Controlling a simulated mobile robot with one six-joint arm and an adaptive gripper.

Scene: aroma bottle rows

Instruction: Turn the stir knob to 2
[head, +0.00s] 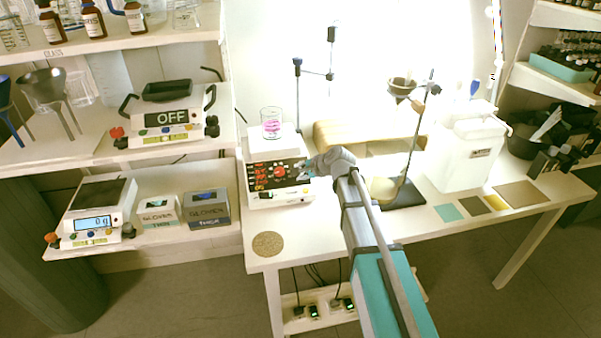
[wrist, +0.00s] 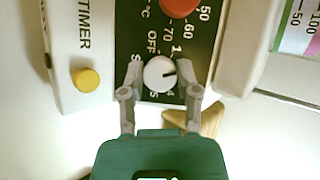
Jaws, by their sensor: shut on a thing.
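The hotplate stirrer (head: 257,195) stands on the table with a black front panel and a red knob (wrist: 180,5). In the wrist view its white stir knob (wrist: 158,74) lies between my fingertips. The knob's dark mark points right, between the printed 1 above and the 4 below; labels between them are hidden by a finger. My gripper (wrist: 160,82) is shut on this knob, one finger at each side. In the head view my gripper (head: 308,170) reaches the panel's right side and covers the knob.
A glass beaker (head: 271,123) with pink contents stands on the stirrer's top. A yellow button (wrist: 86,80) is left of the panel in the wrist view. A retort stand (head: 413,150) with a dark base is close right of my arm. A white container (head: 465,155) stands further right.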

